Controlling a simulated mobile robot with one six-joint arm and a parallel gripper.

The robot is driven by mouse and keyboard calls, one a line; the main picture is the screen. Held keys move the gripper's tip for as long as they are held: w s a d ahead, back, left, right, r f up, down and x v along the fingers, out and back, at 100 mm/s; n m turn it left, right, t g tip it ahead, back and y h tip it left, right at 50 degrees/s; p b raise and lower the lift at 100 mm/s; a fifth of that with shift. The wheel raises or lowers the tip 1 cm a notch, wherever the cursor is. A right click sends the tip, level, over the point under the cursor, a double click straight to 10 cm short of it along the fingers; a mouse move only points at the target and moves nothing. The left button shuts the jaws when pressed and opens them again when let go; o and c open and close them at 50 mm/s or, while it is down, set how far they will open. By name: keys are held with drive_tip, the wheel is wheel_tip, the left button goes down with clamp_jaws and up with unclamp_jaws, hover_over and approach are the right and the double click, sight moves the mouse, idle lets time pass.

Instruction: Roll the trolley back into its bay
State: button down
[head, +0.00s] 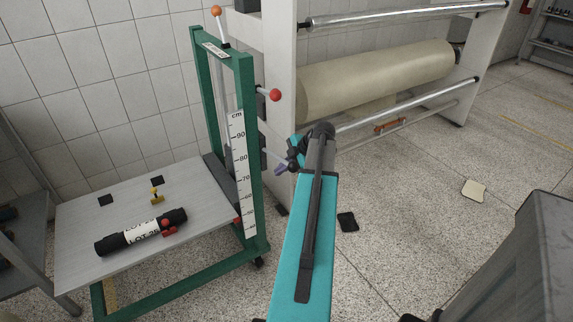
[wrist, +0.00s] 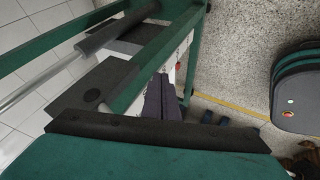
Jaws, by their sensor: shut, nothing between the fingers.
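The green trolley (head: 249,190) stands upright at left centre in the head view, with a cm scale on its post and a grey platform (head: 80,222). A black roll (head: 122,238) with a white LOT label lies on the platform. My gripper (head: 281,169) is just right of the post, shut and empty. I cannot tell whether it touches the frame. In the wrist view its dark purple fingers (wrist: 159,95) are together beside green trolley bars (wrist: 155,55), partly hidden by dark parts in front. The bay's bounds are not clear.
A rack with a large beige roll (head: 380,80) stands behind and right of the trolley. A grey shelf (head: 25,225) is close at left. A black pad (head: 347,221) and a beige sheet (head: 473,190) lie on otherwise open floor. A grey metal body (head: 500,265) fills the lower right.

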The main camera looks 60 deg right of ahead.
drive_tip(key=shift+w+d+f+p, duration=0.15)
drive_tip(key=shift+w+d+f, duration=0.1)
drive_tip(key=shift+w, duration=0.55)
drive_tip(key=shift+w+d+f+p, duration=0.2)
drive_tip(key=shift+w+d, duration=0.05)
drive_tip(key=shift+w, duration=0.5)
drive_tip(key=shift+w+d+f+p, duration=0.15)
drive_tip(key=shift+w+d+f, duration=0.1)
drive_tip(key=shift+w, duration=0.55)
drive_tip(key=shift+w, duration=0.1)
